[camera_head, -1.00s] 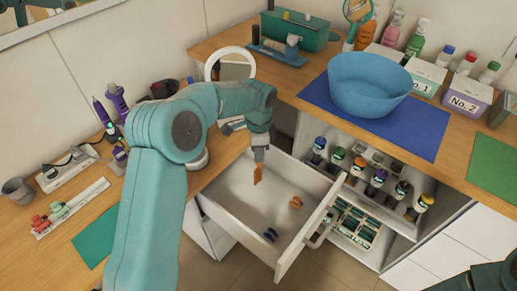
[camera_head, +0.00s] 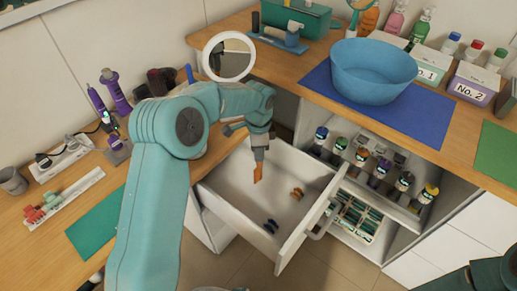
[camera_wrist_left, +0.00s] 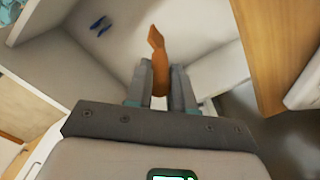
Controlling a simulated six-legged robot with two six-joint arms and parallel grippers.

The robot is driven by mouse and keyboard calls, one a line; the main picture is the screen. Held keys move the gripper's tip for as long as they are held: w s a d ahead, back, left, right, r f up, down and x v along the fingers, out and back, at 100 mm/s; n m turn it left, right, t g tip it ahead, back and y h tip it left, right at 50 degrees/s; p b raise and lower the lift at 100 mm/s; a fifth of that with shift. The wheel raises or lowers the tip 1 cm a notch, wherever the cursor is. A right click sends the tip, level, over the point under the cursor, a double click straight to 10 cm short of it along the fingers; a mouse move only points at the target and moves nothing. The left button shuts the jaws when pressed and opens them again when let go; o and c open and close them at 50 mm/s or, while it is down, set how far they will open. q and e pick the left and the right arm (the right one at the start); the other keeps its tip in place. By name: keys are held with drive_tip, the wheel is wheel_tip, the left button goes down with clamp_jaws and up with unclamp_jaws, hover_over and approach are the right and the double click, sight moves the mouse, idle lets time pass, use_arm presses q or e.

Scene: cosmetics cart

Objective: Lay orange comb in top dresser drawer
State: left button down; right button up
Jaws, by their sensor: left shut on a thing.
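The orange comb (camera_head: 258,173) hangs from my left gripper (camera_head: 258,155), which is shut on it. The comb points down over the inside of the open white top drawer (camera_head: 222,189). In the left wrist view the comb (camera_wrist_left: 158,62) sits between the two fingers of the left gripper (camera_wrist_left: 160,88), with the pale drawer interior behind it. I cannot tell whether the comb touches the drawer floor. My right arm shows only as a dark teal part at the bottom right; its gripper is out of view.
In the drawer lie an orange-brown clip (camera_head: 297,193) and a dark blue clip (camera_head: 270,226). The wooden counter (camera_head: 285,83) holds a round mirror (camera_head: 229,57) and a blue basin (camera_head: 370,80). A shelf with several bottles is right of the drawer. The drawer's middle has free room.

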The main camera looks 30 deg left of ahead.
sight(259, 168)
use_arm(q)
drive_tip(key=shift+f+b, duration=1.25)
drive_tip(key=shift+f, duration=0.9)
drive_tip(key=shift+f+b, duration=1.55)
drive_tip(key=shift+f, duration=0.9)
drive_tip(key=c, duration=0.9)
unclamp_jaws()
wheel_tip(259, 168, up, 16)
drive_tip(key=shift+r+p, duration=0.25)
drive_tip(key=shift+p, duration=0.85)
